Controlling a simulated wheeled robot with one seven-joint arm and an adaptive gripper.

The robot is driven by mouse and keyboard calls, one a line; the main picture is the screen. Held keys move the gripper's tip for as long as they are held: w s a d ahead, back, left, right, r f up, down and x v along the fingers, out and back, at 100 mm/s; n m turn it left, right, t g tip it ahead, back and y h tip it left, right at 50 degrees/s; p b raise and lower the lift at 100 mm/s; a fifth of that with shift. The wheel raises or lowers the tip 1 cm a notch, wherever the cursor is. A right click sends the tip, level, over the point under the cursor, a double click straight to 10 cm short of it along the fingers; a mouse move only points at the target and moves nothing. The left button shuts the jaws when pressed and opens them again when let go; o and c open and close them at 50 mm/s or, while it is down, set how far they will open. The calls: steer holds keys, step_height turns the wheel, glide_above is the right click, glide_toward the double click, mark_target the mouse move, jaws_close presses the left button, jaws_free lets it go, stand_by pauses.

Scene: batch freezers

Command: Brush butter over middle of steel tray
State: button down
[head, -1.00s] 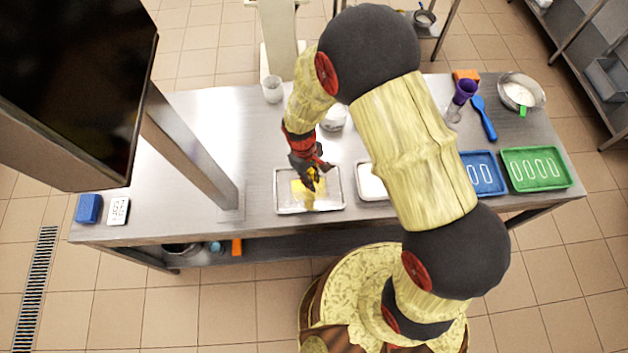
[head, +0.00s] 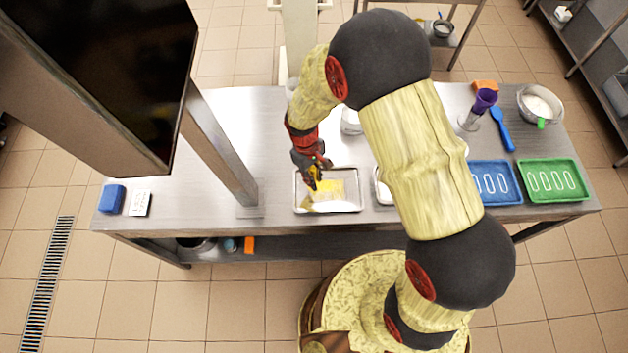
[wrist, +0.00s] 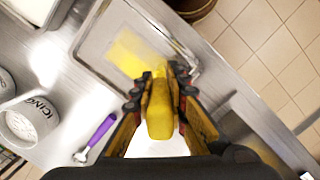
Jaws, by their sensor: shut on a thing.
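The steel tray (head: 352,207) lies on the steel table, left of my upper arm in the head view. It also shows at the top of the wrist view (wrist: 98,38). A yellow butter patch (head: 332,187) covers part of its middle; the patch shows in the wrist view too (wrist: 128,50). My gripper (head: 314,178) is over the tray's left part in the head view. In the wrist view my gripper (wrist: 160,85) is shut on a yellow-handled brush (wrist: 160,112). The brush's bristle end is hard to make out; I cannot tell whether it touches the tray.
Blue (head: 493,184) and green (head: 553,181) trays lie at the right. A tub marked ICING (wrist: 22,125) is near my gripper. A metal post (head: 220,150) rises left of the tray.

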mark_target(312, 168)
steer(key=shift+w+a+r+p, duration=0.15)
steer(key=shift+r+p, duration=0.1)
steer(key=shift+r, duration=0.2)
steer(key=shift+a+r+p, duration=0.1)
steer(key=shift+r+p, duration=0.1)
steer(key=shift+r, duration=0.25)
steer(key=shift+d+r+p, duration=0.1)
steer(key=shift+r+p, duration=0.7)
steer(key=shift+r, duration=0.65)
steer(key=shift+r, duration=0.1)
